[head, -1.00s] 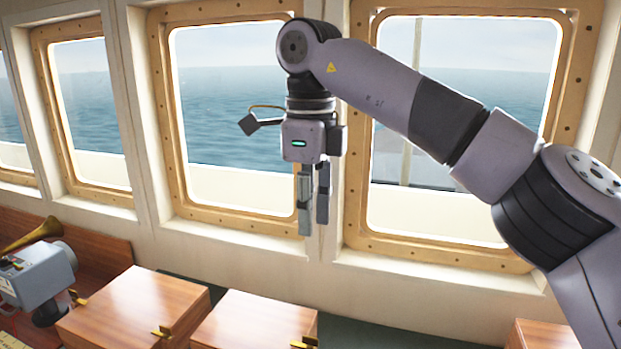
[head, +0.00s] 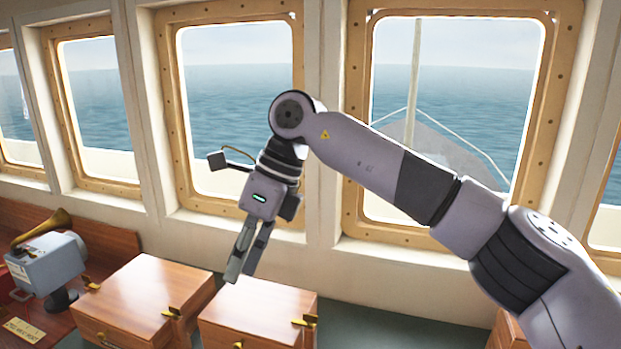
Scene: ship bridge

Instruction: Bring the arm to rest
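My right arm comes in from the right edge, and its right gripper (head: 245,262) hangs in the air in front of the windows. The gripper tilts, with its fingertips pointing down and to the left, above the wooden boxes. The two fingers lie nearly in line with my view and partly overlap, so the gap between them is hard to judge. No object shows between them. My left gripper is not in view.
Two wooden boxes with brass latches, a left box (head: 146,296) and a right box (head: 262,308), stand below the gripper. A grey device (head: 48,262) with a brass horn (head: 42,230) stands at the left. Framed windows (head: 240,110) line the wall behind.

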